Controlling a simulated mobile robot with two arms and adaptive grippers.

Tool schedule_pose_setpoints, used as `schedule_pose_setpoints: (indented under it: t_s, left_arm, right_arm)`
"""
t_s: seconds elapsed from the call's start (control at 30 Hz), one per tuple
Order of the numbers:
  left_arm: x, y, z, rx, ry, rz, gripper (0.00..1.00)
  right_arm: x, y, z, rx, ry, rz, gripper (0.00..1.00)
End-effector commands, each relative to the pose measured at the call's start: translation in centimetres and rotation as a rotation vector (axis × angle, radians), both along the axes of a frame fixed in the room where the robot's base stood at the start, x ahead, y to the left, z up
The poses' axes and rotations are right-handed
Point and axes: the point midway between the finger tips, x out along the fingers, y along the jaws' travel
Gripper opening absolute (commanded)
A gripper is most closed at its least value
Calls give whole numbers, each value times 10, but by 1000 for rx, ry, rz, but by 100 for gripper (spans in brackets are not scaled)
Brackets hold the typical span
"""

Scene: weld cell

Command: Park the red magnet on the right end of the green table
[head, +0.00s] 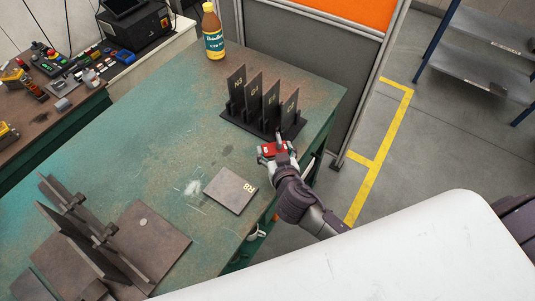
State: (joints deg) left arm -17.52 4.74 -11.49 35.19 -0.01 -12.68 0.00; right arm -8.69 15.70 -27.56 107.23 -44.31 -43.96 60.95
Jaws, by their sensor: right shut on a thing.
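The green table (155,135) runs diagonally across the view, with its right end near the orange-topped screen. The red magnet (268,149) is at my right gripper (272,150), near the table's front right edge and just in front of the black plate rack. My right gripper is shut on the red magnet and covers part of it. I cannot tell whether the magnet touches the table top. My left gripper is not in view.
The black rack (262,118) holds several upright labelled plates close beyond the magnet. A loose plate (230,190) lies flat to the left of my gripper. A yellow-brown bottle (213,32) stands at the back. Steel plates (145,240) with clamps occupy the near left.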

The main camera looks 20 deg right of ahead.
Motion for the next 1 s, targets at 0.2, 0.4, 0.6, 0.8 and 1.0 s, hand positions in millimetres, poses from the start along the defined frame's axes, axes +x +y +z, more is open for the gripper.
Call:
schedule_pose_setpoints:
  t_s: [0.2, 0.4, 0.6, 0.8, 1.0]
  left_arm:
    - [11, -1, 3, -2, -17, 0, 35]
    - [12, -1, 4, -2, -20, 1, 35]
    - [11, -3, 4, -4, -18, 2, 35]
    - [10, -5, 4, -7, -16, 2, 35]
    - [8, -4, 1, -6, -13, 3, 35]
  right_arm:
    - [19, 14, -9, 0, -9, 1, 3]
    - [21, 15, -25, -2, -5, 0, 3]
    - [21, 15, -48, -1, -6, 1, 3]
    - [21, 15, -51, 0, -7, 1, 3]
    - [20, 15, -54, 1, -7, 0, 3]
